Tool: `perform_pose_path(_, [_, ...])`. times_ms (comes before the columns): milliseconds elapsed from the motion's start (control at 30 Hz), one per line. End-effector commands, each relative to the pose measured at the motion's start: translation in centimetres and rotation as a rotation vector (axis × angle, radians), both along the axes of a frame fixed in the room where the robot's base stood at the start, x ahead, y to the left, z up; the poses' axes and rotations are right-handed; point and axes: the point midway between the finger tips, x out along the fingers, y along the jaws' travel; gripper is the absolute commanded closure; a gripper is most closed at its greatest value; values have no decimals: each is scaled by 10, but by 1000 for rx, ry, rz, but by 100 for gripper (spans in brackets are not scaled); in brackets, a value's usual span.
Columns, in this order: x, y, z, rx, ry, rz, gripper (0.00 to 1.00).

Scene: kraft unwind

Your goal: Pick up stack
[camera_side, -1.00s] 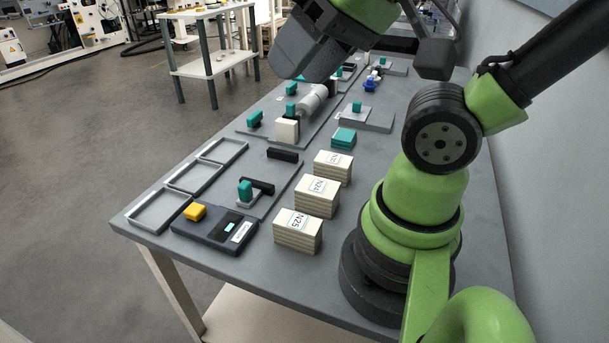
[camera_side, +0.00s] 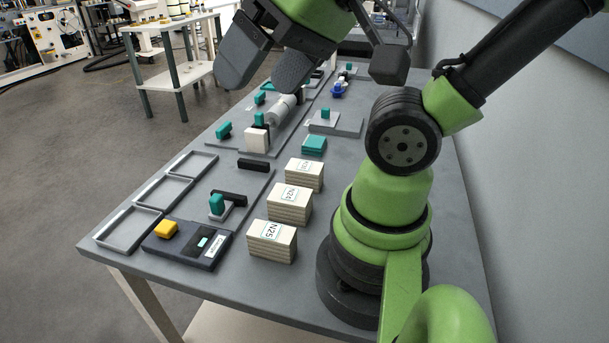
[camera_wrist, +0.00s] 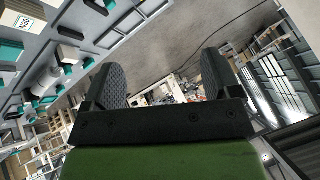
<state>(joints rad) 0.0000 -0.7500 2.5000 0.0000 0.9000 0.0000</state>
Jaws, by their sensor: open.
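Three wooden-looking stacks with paper labels stand in a row on the grey table, in the side view. The nearest stack (camera_side: 272,241) is marked N25, the middle stack (camera_side: 290,204) seems marked N24, and the label on the far stack (camera_side: 304,174) is too small to read surely. A labelled stack (camera_wrist: 25,18) shows at the upper left of the wrist view. My gripper (camera_side: 258,82) is open and empty, high above the far part of the table, away from the stacks. In the wrist view my gripper (camera_wrist: 163,85) shows its two fingers wide apart with nothing between them.
Three shallow grey trays (camera_side: 129,229) lie along the table's left edge. A dark box with a yellow button (camera_side: 166,229) is at the front left. Teal-handled fixtures (camera_side: 217,203), a teal block (camera_side: 314,145) and a cylinder (camera_side: 281,110) occupy the middle and back. A wall borders the right.

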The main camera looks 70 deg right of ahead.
Motion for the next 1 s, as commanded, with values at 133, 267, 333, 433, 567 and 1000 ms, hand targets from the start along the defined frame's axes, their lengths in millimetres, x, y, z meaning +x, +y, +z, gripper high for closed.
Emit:
perform_pose_path(133, [0,0,0,0,0,0,17])
perform_pose_path(267, [3,-3,-1,14,16,-39,17])
perform_pose_path(333, [11,-9,-4,45,52,-130,17])
perform_pose_path(433, [29,-28,-12,126,134,-366,17])
perform_pose_path(567, [54,-67,-34,269,249,-795,17])
perform_pose_path(1000, [53,-208,-163,712,416,-2249,17])
